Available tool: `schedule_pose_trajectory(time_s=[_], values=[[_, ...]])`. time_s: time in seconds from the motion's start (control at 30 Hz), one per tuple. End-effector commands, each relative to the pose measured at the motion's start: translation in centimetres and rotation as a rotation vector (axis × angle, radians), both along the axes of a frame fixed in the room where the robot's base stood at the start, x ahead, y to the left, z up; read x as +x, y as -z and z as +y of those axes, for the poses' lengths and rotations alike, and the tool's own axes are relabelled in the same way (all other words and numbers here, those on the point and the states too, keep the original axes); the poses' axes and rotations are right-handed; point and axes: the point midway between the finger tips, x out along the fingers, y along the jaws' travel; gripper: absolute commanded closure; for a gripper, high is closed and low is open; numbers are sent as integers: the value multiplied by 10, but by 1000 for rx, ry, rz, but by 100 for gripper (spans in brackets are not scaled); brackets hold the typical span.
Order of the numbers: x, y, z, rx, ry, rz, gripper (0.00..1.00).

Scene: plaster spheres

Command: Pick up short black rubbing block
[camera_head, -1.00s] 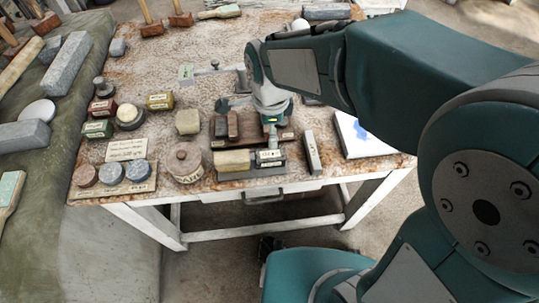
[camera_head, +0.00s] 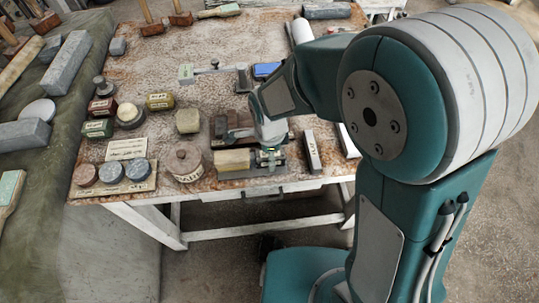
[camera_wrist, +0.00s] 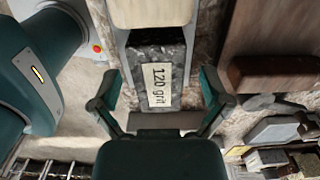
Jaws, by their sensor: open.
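The short black rubbing block (camera_wrist: 164,70), dark and speckled with a "120 grit" label, lies in a grey tray (camera_wrist: 190,8) in the wrist view. A pale cream block (camera_wrist: 155,10) lies in the same tray, end to end with it; it also shows in the head view (camera_head: 233,160). My gripper (camera_wrist: 160,98) is open and empty, with one finger on either side of the black block's near part. Whether the fingers touch it I cannot tell. In the head view my gripper (camera_head: 269,157) is over the tray's right part and mostly hides the black block.
A dark wooden rack with brown blocks (camera_head: 220,127) is just behind the tray. A long grey block (camera_head: 312,150) stands close on the right. A lidded round jar (camera_head: 184,160) is on the left. The table's front edge is close in front.

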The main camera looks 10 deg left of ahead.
Motion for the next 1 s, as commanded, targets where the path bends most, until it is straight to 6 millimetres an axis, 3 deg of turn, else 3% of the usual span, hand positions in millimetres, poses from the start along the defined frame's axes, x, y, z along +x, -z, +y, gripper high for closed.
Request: schedule_pose_trajectory(time_s=[0.13,0.17,0.3,0.37,0.4,0.77,1.0], values=[[0,0,0,0,0,0,3],[0,0,0,0,0,0,7],[0,0,0,0,0,0,70],[0,0,0,0,0,0,96],[0,0,0,0,0,0,100],[0,-2,0,0,0,1,100],[1,-28,0,3,0,-3,100]])
